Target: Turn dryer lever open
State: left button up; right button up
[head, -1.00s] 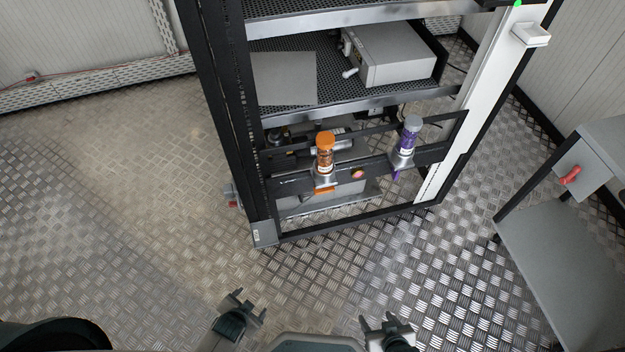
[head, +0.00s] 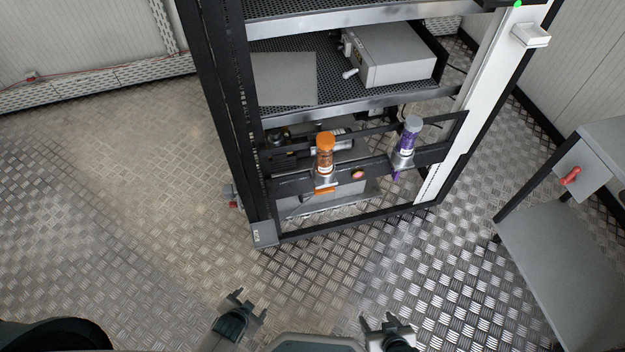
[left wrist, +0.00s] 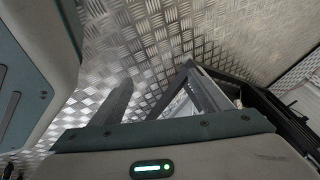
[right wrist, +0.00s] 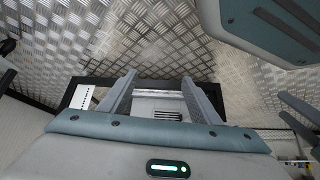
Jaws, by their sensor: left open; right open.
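Two dryer cartridges stand on the lower front bar of the rack. One has an orange cap and body (head: 325,152), with an orange lever (head: 325,191) below its grey holder. The other has a grey cap and purple body (head: 408,140), with a purple lever (head: 396,175) below it. My left gripper (head: 247,304) is open and empty, low in front of the rack. My right gripper (head: 386,324) is open and empty, to its right. Both are well apart from the levers. The wrist views show fingers, floor and rack frame, but no lever clearly.
The black rack frame (head: 257,190) surrounds the bar; a grey box (head: 388,55) sits on a shelf above. A grey bench (head: 565,250) with a red handle (head: 570,176) stands at the right. The metal floor (head: 130,200) is clear at the left.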

pick_arm(q)
jog(key=s+d+n+h+p, duration=0.1)
jog(key=s+d+n+p, duration=0.2)
jog(key=s, duration=0.3)
jog(key=shift+r+n+g, duration=0.3)
jog(key=shift+r+n, duration=0.15)
jog(key=shift+n, duration=0.45)
pick_arm(e)
jog(key=shift+g+h, duration=0.3)
jog(key=shift+g, duration=0.4)
jog(key=s+d+f, duration=0.2)
jog(key=s, duration=0.1)
jog(key=shift+s+f, duration=0.15)
jog(key=shift+s, duration=0.05)
pick_arm(q)
jog(key=shift+d, duration=0.1)
